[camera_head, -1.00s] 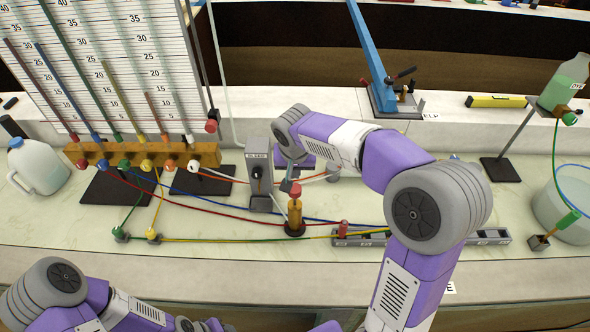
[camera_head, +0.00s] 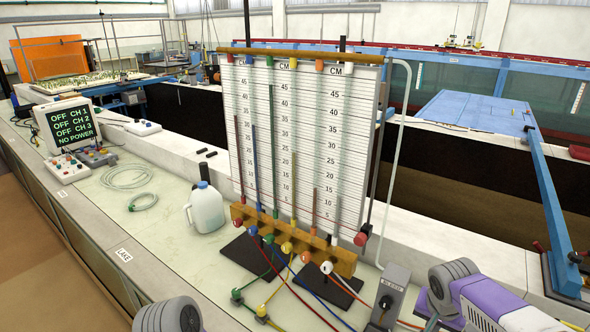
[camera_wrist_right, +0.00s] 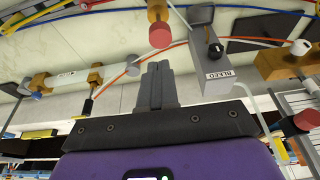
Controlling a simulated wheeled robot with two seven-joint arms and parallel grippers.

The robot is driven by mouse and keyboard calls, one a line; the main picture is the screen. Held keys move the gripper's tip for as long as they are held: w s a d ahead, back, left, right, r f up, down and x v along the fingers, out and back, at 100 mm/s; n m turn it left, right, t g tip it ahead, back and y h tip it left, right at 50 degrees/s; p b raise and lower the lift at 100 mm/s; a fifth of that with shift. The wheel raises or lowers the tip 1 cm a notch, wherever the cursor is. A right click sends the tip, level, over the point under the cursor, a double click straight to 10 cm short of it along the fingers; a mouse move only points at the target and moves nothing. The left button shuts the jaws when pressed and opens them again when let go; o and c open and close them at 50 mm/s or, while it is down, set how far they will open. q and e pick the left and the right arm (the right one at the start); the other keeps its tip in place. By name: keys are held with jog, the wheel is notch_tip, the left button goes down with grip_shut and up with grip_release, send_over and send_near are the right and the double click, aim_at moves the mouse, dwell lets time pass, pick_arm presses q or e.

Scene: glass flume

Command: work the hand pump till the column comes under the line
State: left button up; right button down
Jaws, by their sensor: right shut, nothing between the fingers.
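The gauge board (camera_head: 305,150) stands upright in the head view, with centimetre scales and several tubes. The green column (camera_head: 271,140) reaches high; the blue column (camera_head: 255,165) and yellow column (camera_head: 295,185) are lower. My left gripper is out of view.
A white jug (camera_head: 205,208) stands left of the board. A monitor (camera_head: 68,125) reads OFF for its channels and NO POWER. Coloured hoses run from the brass manifold (camera_head: 285,240). A blue lever arm (camera_head: 550,215) rises at the right.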

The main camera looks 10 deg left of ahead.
notch_tip(320, 180, up, 5)
jog(key=shift+w+a+f+p, duration=0.1)
jog(key=shift+a+f+p, duration=0.1)
jog(key=shift+p, duration=0.85)
jog(key=x, duration=0.4)
jog(key=b+x, duration=0.1)
jog(key=x, duration=0.7)
jog(key=shift+s+f, duration=0.25)
jog(key=shift+f, duration=0.85)
